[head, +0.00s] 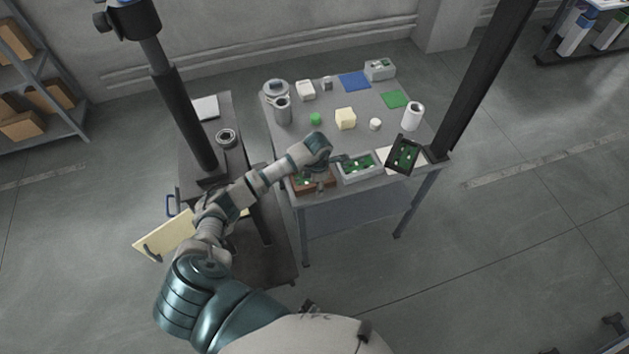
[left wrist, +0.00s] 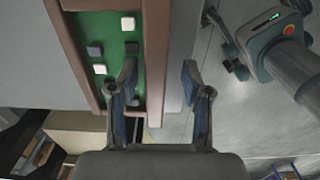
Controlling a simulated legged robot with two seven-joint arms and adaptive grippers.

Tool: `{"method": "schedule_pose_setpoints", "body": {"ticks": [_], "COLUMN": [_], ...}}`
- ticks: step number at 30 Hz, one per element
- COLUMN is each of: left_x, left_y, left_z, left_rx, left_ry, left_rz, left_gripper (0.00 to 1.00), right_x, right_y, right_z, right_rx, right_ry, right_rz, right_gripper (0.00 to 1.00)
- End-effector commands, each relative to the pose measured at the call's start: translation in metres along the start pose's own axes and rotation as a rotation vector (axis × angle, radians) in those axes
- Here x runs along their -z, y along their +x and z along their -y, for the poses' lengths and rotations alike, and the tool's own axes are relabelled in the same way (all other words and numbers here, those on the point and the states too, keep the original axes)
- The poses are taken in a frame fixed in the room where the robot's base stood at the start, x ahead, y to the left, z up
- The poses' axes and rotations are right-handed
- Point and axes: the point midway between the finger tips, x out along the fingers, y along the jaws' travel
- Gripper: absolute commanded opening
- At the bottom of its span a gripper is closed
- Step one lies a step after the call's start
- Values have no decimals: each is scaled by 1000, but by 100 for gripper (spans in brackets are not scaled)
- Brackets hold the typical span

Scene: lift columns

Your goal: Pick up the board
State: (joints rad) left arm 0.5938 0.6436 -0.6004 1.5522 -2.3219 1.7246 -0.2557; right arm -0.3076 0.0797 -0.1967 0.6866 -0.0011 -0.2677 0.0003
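A green board (left wrist: 118,28) with dark and white square parts lies in a brown-rimmed tray (left wrist: 156,40), which is at the near left edge of the table in the head view (head: 330,185). My left gripper (head: 319,183) is over this tray, pointing down. In the left wrist view its two fingers (left wrist: 159,70) are apart, with nothing between them but the tray's brown side and the table edge beneath. One finger overlaps the board; whether it touches is unclear. Another green board (head: 362,161) lies in a grey tray (head: 347,180). A dark green board (head: 404,156) is tilted to its right.
The table (head: 385,110) also holds a grey jug (head: 282,111), a yellow block (head: 345,118), a white cylinder (head: 413,116) and flat blue and green pieces. Dark posts stand at both sides. A side bench (head: 205,140) adjoins on the left.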

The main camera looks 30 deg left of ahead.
Motion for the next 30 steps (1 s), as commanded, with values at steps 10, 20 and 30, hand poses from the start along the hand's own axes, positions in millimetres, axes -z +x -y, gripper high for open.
{"method": "schedule_pose_setpoints", "body": {"ticks": [10,20,30], "left_x": [2,1,1], "left_y": [1,-6,-36], "left_z": [-2,-2,18], "left_rx": [2,0,1], "left_ry": [-2,-1,4], "left_rz": [0,-2,0], "left_gripper": [0,0,0], "right_x": [0,-1,8], "right_y": [0,1,0], "right_z": [0,1,-1], "right_rx": [0,1,-1], "right_ry": [1,1,0], "right_rz": [0,4,-2], "right_gripper": [40,40,40]}}
